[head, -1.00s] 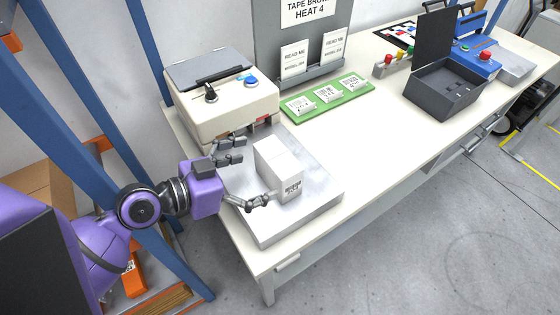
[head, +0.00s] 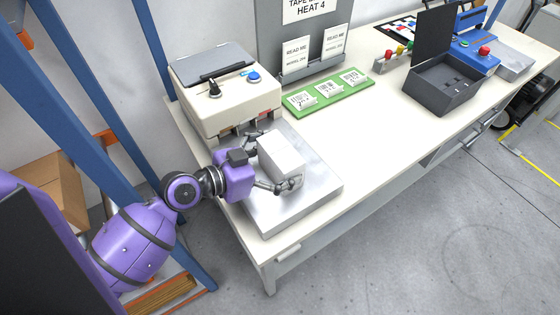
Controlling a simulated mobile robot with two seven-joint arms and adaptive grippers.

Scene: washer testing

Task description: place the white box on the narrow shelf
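The white box (head: 281,155) stands on a flat silver metal plate (head: 318,188) at the near left end of the white workbench. My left gripper (head: 280,159) reaches in from the left with its fingers spread around the box, one at its far side and one at its near side. The near finger covers the box's printed label. The finger spread looks as wide as before; whether the fingers touch the box is hard to tell. My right gripper is not in view. I cannot pick out a narrow shelf with certainty.
A cream machine (head: 228,100) with a knob and blue button stands just behind the plate. A green board (head: 326,93) with labelled cards and an open dark grey box (head: 441,92) are farther along the workbench (head: 372,136). Blue rack posts (head: 113,145) rise at left.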

